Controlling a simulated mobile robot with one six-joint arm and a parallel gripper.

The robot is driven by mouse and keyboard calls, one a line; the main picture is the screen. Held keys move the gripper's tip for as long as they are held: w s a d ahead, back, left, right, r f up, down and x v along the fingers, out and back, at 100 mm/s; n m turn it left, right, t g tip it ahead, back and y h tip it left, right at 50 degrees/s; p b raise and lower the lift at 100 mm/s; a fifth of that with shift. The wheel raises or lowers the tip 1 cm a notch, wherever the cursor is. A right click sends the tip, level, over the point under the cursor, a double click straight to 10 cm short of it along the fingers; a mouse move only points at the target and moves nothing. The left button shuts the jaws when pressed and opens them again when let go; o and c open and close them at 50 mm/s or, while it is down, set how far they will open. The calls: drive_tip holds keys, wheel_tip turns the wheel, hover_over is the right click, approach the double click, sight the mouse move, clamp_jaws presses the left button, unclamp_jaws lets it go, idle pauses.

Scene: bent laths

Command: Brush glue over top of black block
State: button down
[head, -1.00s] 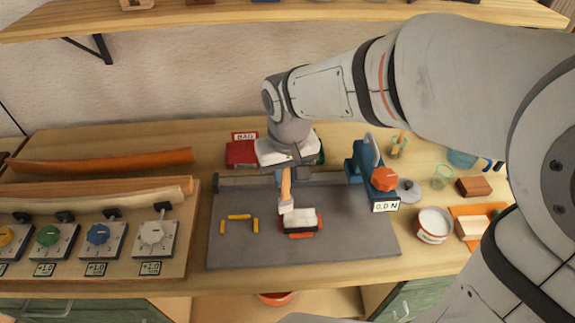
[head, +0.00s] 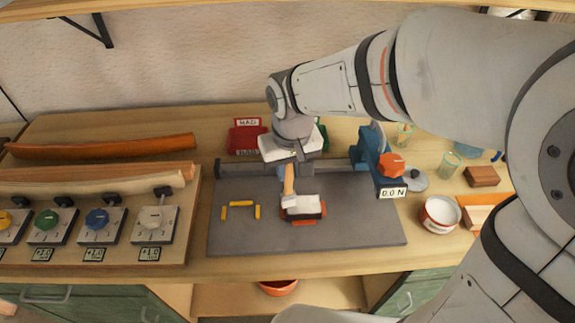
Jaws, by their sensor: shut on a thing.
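The black block (head: 322,207) sits between orange-red pieces (head: 304,222) on the grey plate (head: 360,225). Much of its top looks white, with dark showing at its edges. My gripper (head: 287,167) is shut on a brush (head: 289,184) with a wooden handle and a pale head. The brush points down, its head at the left end of the block's top. I cannot tell whether it touches. My wrist hides part of the gripper's fingers. A round tub of white stuff (head: 441,212) stands right of the plate.
A blue vise-like device (head: 372,158) with an orange knob and a "0.0 N" display stands at the plate's right back. Yellow brackets (head: 240,204) lie left of the block. Dial units (head: 98,226) and long laths (head: 100,145) fill the left. Jars (head: 449,162) stand at right.

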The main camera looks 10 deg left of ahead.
drive_tip(key=shift+f+b, duration=0.8)
drive_tip(key=shift+f, duration=0.2)
drive_tip(key=shift+d, duration=0.1)
drive_tip(key=shift+w+d, duration=0.9)
drive_tip(key=shift+d, duration=2.75)
drive_tip(key=shift+s+a+r, duration=0.1)
drive_tip(key=shift+s+a, duration=0.2)
drive_tip(key=shift+a, duration=0.95)
drive_tip(key=shift+s+a+f, duration=0.1)
drive_tip(key=shift+s+a, duration=0.2)
drive_tip(key=shift+a, duration=0.95)
drive_tip(key=shift+s+a+r, duration=0.1)
drive_tip(key=shift+s+a, duration=0.2)
drive_tip(key=shift+a, duration=0.95)
drive_tip(key=w+d, duration=0.1)
drive_tip(key=d, duration=0.6)
drive_tip(key=shift+w+d+b, duration=0.3)
drive_tip(key=shift+w+b, duration=0.05)
